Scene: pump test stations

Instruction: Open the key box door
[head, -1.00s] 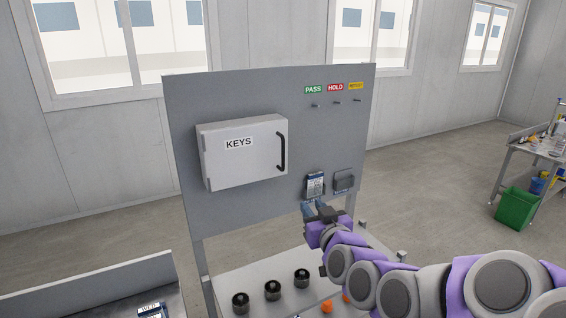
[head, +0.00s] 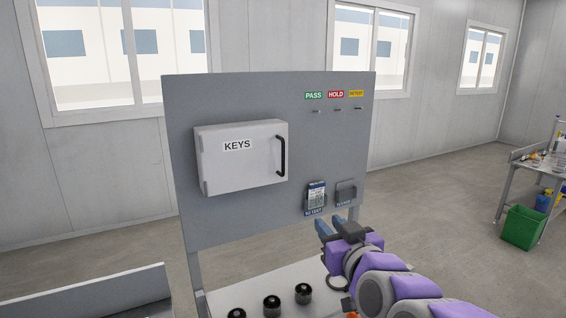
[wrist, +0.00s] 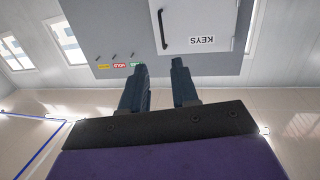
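The key box (head: 240,165) is a light grey box labelled KEYS on the upright grey panel. Its door is shut, with a black vertical handle (head: 280,155) at the door's right side. In the wrist view the image is upside down, and the handle (wrist: 162,28) and door (wrist: 200,22) show at the top. My gripper (head: 334,222) is below and to the right of the box in the head view, apart from the handle. Its two blue fingers also show in the wrist view (wrist: 158,80), spread apart with nothing between them.
The grey panel (head: 240,215) carries PASS, HOLD and yellow labels above small pegs (head: 337,109). Two small holders (head: 316,197) sit low on it, one with a tag. Several black round parts (head: 272,303) stand on the bench below. A green bin (head: 522,228) is at far right.

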